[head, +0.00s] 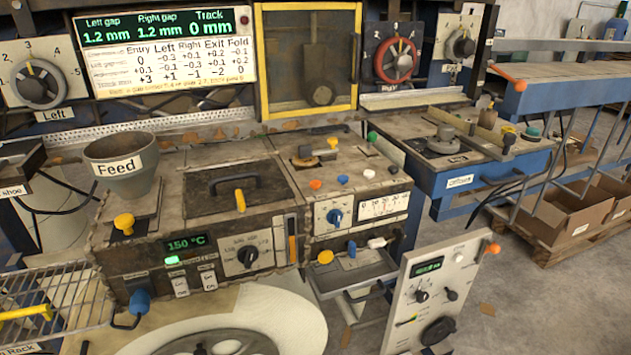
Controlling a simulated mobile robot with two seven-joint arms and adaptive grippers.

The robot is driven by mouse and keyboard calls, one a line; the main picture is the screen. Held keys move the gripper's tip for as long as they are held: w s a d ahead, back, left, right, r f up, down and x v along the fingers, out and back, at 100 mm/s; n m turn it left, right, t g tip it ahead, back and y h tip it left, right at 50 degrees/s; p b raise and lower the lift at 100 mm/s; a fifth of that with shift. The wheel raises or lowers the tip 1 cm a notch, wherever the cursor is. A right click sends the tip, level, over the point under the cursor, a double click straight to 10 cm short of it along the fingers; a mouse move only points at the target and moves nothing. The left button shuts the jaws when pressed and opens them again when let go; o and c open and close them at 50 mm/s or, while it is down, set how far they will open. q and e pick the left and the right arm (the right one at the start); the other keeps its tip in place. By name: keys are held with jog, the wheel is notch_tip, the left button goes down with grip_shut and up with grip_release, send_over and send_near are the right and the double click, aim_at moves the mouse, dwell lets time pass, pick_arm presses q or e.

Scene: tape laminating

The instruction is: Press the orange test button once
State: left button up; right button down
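A small orange button (315,184) sits on the worn top of the middle machine unit, near its front edge. Two other orange knobs show: one on the top corner of the small grey control panel (492,248), one on the blue bench's end (519,85). Whether the orange button is pressed cannot be told. Neither of my grippers is in view, and nothing touches the button.
Below the button are a blue knob (335,216) and a dial gauge (382,207). The Feed cup (122,165) stands to the left, near a black handle and yellow lever (240,199). The display (166,48) reads 1.2 mm, 1.2 mm and 0 mm.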

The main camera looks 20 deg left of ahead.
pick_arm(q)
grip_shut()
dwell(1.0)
